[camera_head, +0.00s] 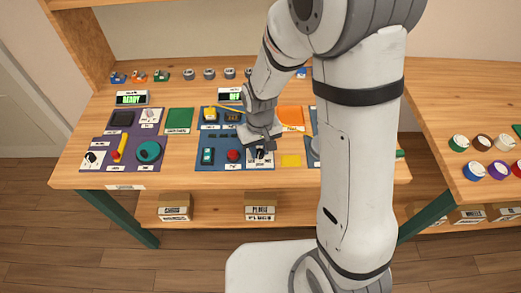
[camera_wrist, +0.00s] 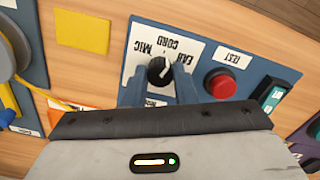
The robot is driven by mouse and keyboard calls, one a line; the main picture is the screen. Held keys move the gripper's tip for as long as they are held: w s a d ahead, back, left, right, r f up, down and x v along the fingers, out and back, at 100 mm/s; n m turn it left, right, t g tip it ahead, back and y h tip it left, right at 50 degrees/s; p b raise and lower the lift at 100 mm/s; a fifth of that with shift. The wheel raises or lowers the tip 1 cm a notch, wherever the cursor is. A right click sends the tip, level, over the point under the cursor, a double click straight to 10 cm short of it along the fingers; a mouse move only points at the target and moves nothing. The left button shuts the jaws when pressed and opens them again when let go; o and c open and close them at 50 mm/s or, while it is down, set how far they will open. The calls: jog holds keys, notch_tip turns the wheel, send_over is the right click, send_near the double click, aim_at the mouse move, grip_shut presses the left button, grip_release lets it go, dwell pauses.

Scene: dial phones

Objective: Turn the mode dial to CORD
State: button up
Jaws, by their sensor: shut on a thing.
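The mode dial (camera_wrist: 160,71) is a black knob with a white pointer line on a white plate (camera_wrist: 138,67) lettered MIC, CORD and EAR. In the wrist view the pointer leans up and to the right, toward the CORD and EAR side; I cannot tell exactly which mark it meets. My gripper (camera_wrist: 161,88) has one blue-grey finger on each side of the knob and is shut on it. In the head view my gripper (camera_head: 260,144) reaches down over the blue panel and mostly hides the dial.
A red TEST button (camera_wrist: 221,82) and a teal rocker switch (camera_wrist: 270,96) sit beside the dial. A yellow square (camera_wrist: 83,31) lies on the wood. In the head view, two displays read READY (camera_head: 131,99) and OFF (camera_head: 235,96). A purple panel (camera_head: 95,143) is at left.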

aim_at(260, 151)
jog(key=shift+n+b, duration=0.35)
jog(key=shift+n, duration=1.25)
jog(key=o, duration=1)
jog(key=shift+r, duration=3.95)
